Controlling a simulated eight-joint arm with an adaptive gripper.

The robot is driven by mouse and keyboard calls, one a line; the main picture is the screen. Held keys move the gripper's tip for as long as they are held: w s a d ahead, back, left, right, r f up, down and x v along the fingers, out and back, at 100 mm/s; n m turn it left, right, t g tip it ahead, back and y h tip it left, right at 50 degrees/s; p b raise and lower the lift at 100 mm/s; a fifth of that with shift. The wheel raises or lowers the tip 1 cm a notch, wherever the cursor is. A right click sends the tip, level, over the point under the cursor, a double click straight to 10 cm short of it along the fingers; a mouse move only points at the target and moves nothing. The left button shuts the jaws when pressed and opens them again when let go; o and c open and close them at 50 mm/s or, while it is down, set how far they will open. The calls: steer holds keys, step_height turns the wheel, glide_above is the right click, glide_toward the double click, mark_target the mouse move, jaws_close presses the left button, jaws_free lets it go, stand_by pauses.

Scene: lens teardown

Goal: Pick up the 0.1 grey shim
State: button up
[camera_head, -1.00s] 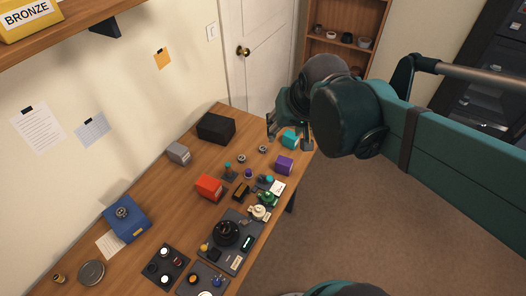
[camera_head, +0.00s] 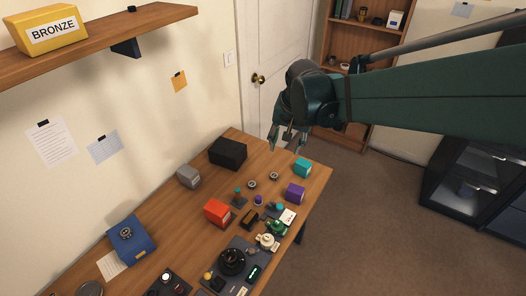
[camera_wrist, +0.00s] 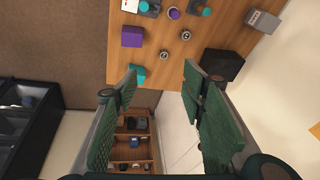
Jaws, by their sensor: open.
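Two small grey ring-shaped pieces lie on the wooden table: a left ring (camera_head: 252,184) and a right ring (camera_head: 274,176). The wrist view shows both rings, an upper one (camera_wrist: 187,35) and a lower one (camera_wrist: 164,55). Another greyish ring (camera_head: 126,232) sits on the blue box. No 0.1 marking is readable, so I cannot tell which is the shim. My gripper (camera_head: 287,140) is open and empty, above the table's far end and apart from the rings. In the wrist view its green fingers (camera_wrist: 160,78) stand wide apart.
Near the rings stand a teal block (camera_head: 302,168), a purple block (camera_head: 295,194), a red box (camera_head: 217,212), a black box (camera_head: 228,153) and a grey box (camera_head: 188,176). Several small parts crowd the near table. A shelf (camera_head: 100,34) juts from the left wall.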

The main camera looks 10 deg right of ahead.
steer(key=w+f+m+g+b, duration=0.2)
steer(key=w+f+m, duration=0.1)
steer(key=w+f, duration=0.75)
steer(key=m+g+b, duration=0.1)
steer(key=m+b, duration=0.1)
steer(key=m, duration=0.1)
glide_toward(274, 175)
steer(key=shift+w, duration=0.1)
steer(key=shift+w+f+g, duration=0.15)
steer(key=shift+f+g, duration=0.15)
steer(key=shift+f, duration=0.2)
steer(key=shift+f, duration=1.25)
steer(key=shift+f+b, duration=0.5)
steer(key=shift+f, duration=2.1)
